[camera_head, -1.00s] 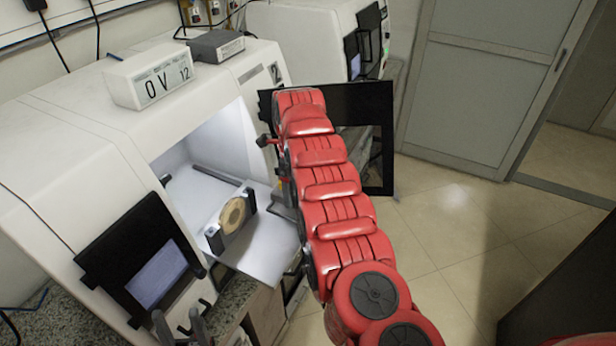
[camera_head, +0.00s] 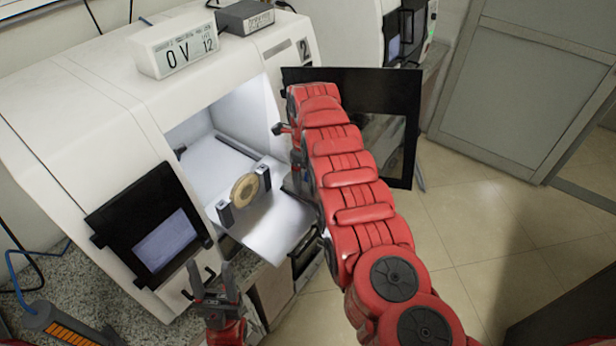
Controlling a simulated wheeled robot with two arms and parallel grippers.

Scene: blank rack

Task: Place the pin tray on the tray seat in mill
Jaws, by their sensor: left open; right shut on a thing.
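The mill (camera_head: 110,115) is the white machine at left with its lit chamber open. A tan round disc (camera_head: 244,188) stands upright between two dark holders at the chamber's front. The tray seat is not clear to me. My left gripper (camera_head: 212,272) is open and empty, low in front of the mill. My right gripper (camera_head: 297,172) hangs at the far end of its red arm, by the chamber's right side. It is shut on a dark grey thing, mostly hidden by the arm, which I take to be the pin tray.
A dark door panel (camera_head: 398,125) stands open behind my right arm. A grey sloping plate (camera_head: 268,232) juts from the chamber's front. A dark screen panel (camera_head: 160,235) is on the mill's front. A tool with orange bars (camera_head: 62,325) lies on the speckled counter (camera_head: 100,300).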

